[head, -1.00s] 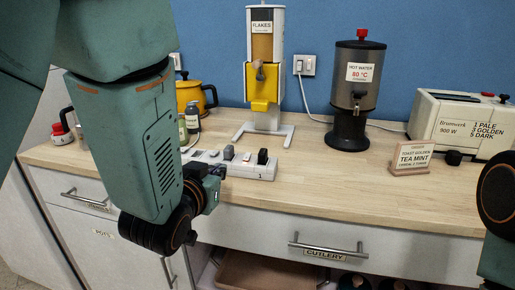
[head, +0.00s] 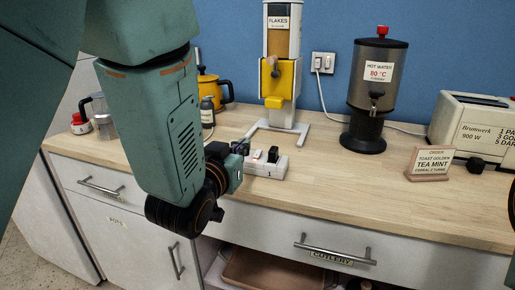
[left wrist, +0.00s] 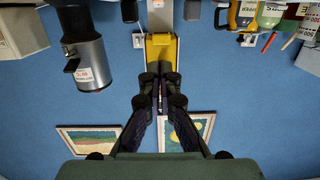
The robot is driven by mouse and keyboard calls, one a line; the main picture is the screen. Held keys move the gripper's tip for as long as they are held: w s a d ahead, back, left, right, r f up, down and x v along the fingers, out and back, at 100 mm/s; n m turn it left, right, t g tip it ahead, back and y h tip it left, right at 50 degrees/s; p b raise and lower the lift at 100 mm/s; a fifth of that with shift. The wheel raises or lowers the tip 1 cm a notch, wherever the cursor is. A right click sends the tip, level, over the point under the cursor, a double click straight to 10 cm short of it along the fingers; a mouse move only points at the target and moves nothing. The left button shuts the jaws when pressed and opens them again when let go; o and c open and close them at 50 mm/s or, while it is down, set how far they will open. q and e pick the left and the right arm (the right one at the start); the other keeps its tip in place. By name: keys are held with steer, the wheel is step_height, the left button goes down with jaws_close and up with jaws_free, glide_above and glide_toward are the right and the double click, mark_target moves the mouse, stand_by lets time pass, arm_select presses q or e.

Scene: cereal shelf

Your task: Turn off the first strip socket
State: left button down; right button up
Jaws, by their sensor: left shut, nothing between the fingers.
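The white strip socket (head: 268,169) lies on the wooden counter in the head view, below and in front of the flakes dispenser. Its right end shows, with a dark upright piece (head: 273,154) and a smaller one beside it. My left arm hides its left part. My left gripper (head: 241,147) is at the strip's left visible end, mostly hidden by my own wrist; I cannot tell whether it touches. In the left wrist view its fingers (left wrist: 160,82) are shut with nothing between them. The strip is not visible there.
The yellow flakes dispenser (head: 281,75) stands behind the strip. The hot water dispenser (head: 374,95), order sign (head: 430,163) and toaster (head: 478,132) are to the right. A yellow kettle (head: 209,90) and bottle (head: 207,112) stand behind my arm. The counter's front middle is clear.

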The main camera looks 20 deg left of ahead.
arm_select(q)
steer(key=b, duration=0.1)
glide_above(255, 156)
steer(key=shift+s+f, duration=0.3)
steer(key=shift+f, duration=0.25)
steer(key=f, duration=0.1)
steer(key=f+b, duration=0.1)
steer(key=f, duration=0.1)
steer(key=shift+w+f, duration=0.15)
steer(key=shift+w, duration=0.2)
steer(key=shift+a+f, duration=0.15)
steer(key=shift+f, duration=0.2)
steer(key=shift+w, duration=0.1)
steer(key=shift+d, duration=0.2)
